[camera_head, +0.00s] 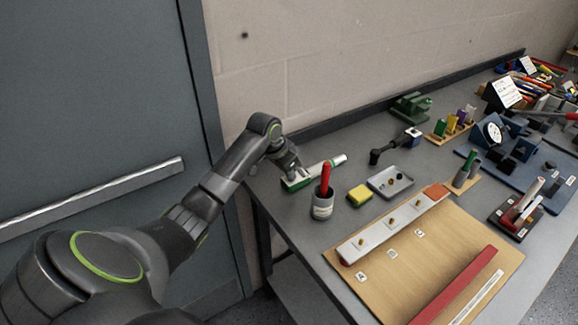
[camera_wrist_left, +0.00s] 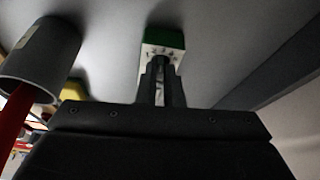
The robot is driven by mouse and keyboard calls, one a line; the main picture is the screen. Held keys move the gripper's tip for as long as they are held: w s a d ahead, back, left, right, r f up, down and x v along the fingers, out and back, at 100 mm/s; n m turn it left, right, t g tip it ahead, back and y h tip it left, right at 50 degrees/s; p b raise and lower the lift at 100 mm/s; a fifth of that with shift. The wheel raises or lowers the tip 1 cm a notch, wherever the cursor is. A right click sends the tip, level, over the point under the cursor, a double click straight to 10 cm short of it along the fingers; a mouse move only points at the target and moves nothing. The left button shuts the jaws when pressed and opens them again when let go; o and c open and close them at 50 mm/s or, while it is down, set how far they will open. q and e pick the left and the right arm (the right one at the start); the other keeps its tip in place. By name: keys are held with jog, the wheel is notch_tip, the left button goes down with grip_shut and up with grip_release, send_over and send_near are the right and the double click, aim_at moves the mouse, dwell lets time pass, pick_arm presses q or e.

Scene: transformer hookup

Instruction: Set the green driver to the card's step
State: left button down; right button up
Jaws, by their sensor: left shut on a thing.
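A small green box with a white face (camera_head: 296,180), which looks like the green driver, sits at the table's left end. In the left wrist view its green top and white face with dark marks (camera_wrist_left: 150,50) show just beyond my fingers. My left gripper (camera_head: 291,170) is at this box; in the wrist view its fingers (camera_wrist_left: 160,72) are close together against the marked face, shut on a small part that they hide, seemingly its knob. The setting cannot be read. White cards (camera_head: 506,92) stand toward the back right, their print too small to read. My right gripper is not in view.
A grey cup with a red-handled tool (camera_head: 322,205) stands close to the box and also shows in the wrist view (camera_wrist_left: 42,58). A yellow block (camera_head: 359,195), a grey tray (camera_head: 390,183) and a wooden board (camera_head: 440,260) lie to the right. A wall runs behind.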

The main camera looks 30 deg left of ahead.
pick_arm(q)
jog(key=shift+a+m+h, duration=0.1)
jog(key=shift+m+h, duration=0.2)
jog(key=shift+m, duration=0.3)
jog(key=shift+p, duration=0.3)
jog(key=c, duration=1.6)
grip_release()
jog(key=shift+o, duration=0.2)
jog(key=b+v, duration=0.2)
jog(key=v, duration=1.5)
jog(key=shift+w+r, duration=0.15)
jog(key=shift+r, duration=0.1)
